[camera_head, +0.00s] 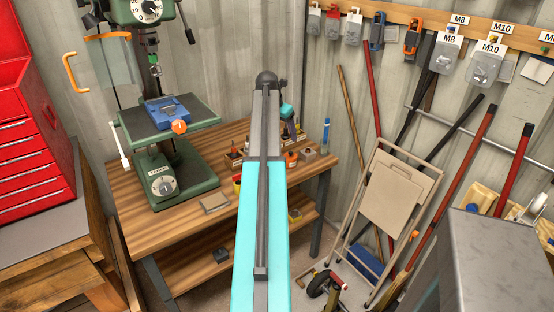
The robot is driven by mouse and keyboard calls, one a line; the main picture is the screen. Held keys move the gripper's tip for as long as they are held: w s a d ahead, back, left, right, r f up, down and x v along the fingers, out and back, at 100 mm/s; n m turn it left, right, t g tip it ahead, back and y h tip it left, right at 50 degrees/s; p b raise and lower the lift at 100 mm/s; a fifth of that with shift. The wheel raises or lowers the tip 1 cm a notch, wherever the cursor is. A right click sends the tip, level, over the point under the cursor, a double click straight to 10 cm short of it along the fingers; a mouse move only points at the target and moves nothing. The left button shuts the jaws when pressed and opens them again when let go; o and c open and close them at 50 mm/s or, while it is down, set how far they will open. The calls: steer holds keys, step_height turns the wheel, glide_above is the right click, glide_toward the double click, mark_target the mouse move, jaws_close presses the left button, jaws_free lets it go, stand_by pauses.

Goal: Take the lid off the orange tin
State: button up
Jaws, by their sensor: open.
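A small orange tin (290,158) appears to stand on the wooden workbench (215,205), just right of my raised arm. It is small in the picture, and its lid cannot be told apart from its body. My gripper (293,134) shows as a small dark shape beyond my arm, above the bench near the orange tin. It is open, and I see nothing held in it. My arm hides part of the gripper and the bench behind it. I cannot tell how far the gripper is from the tin.
A green drill press (165,180) with a blue vise (166,112) stands on the bench's left. A greyish pot (308,154) and a blue bottle (326,135) stand near the tin.

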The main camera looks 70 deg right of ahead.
steer(key=shift+w+a+r+n, duration=0.15)
steer(key=shift+a+n, duration=0.05)
steer(key=shift+n, duration=0.2)
steer(key=p, duration=0.1)
glide_above(290, 154)
steer(key=w+a, duration=0.1)
steer(key=a, duration=0.1)
steer(key=shift+w+d+f, duration=0.1)
steer(key=shift+f, duration=1.9)
steer(key=shift+w+d+f, duration=0.1)
steer(key=shift+f, duration=1.9)
steer(key=shift+s, duration=0.1)
steer(key=shift+p+x, duration=1.05)
steer(key=shift+x, duration=1.55)
steer(key=shift+c, duration=0.4)
